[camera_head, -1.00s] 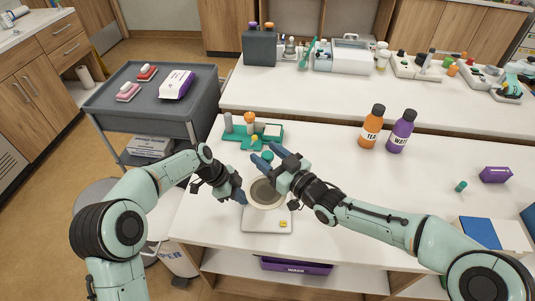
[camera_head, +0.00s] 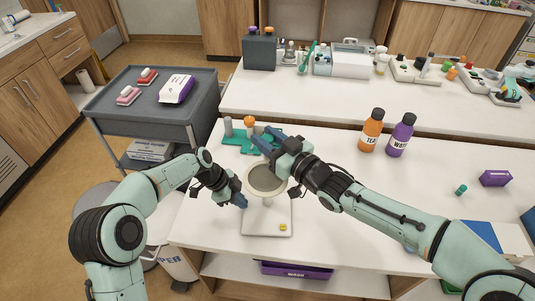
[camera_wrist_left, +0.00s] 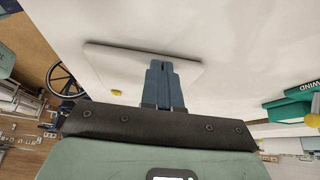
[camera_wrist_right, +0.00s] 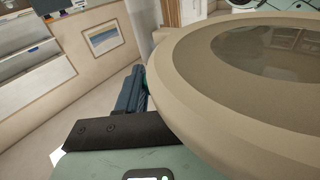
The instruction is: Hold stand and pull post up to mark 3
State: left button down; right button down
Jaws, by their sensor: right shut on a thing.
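The stand has a white base plate (camera_head: 279,216) with a yellow button (camera_head: 283,227) on its front corner. A pale post (camera_head: 267,202) rises from it to a round beige head (camera_head: 279,190). No mark numbers are readable. My right gripper (camera_head: 262,143) is at the far side of the head; the right wrist view shows its fingers (camera_wrist_right: 132,90) beside the rim, shut on a part of the head that they hide, with a bit of green behind. My left gripper (camera_head: 242,202) has its fingers together at the plate's left edge; the left wrist view shows them (camera_wrist_left: 163,75) over the plate (camera_wrist_left: 115,65).
A green tray (camera_head: 238,142) with small items lies behind the stand. An orange bottle (camera_head: 370,132) and a purple bottle (camera_head: 400,137) stand to the right. A small teal piece (camera_head: 460,189) lies further right. The table between is clear.

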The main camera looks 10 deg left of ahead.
pick_arm(q)
jog(key=shift+f, duration=0.1)
pick_arm(e)
jog(key=shift+r, duration=1.35)
jog(key=c, duration=0.8)
grip_release()
jog(key=shift+f, duration=0.1)
jog(key=shift+s+d, duration=0.1)
jog(key=shift+d, duration=0.1)
jog(key=v, duration=1.1)
jog(key=shift+s+d, duration=0.2)
jog(key=shift+s, duration=0.1)
